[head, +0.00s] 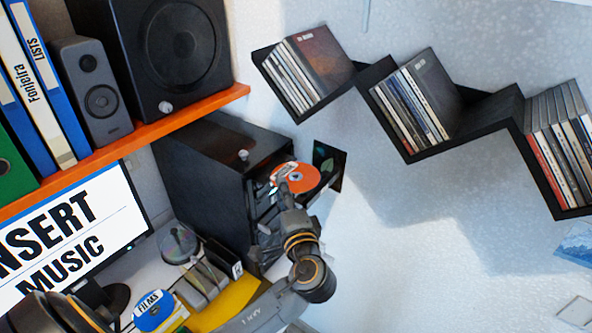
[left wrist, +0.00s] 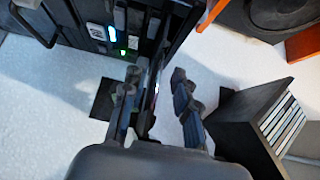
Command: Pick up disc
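An orange disc (head: 306,179) with a white label juts from the front of the black computer tower (head: 205,170) in the head view. My left gripper (head: 285,190) is at the disc, its fingers over the disc's near left part. In the left wrist view the disc shows nearly edge-on as a thin strip (left wrist: 156,85) between the two fingers of the left gripper (left wrist: 155,105). The fingers are apart, with a clear gap on the right side; the strip lies closer to the left finger. Whether that finger touches it I cannot tell. My right gripper is out of view.
Zigzag black shelves (head: 480,113) with disc cases hang on the wall at right. An orange shelf (head: 150,133) with speakers and binders is above the tower. A monitor (head: 70,240), a clear disc spindle (head: 178,243) and a blue disc marked FILMS (head: 153,311) are at lower left.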

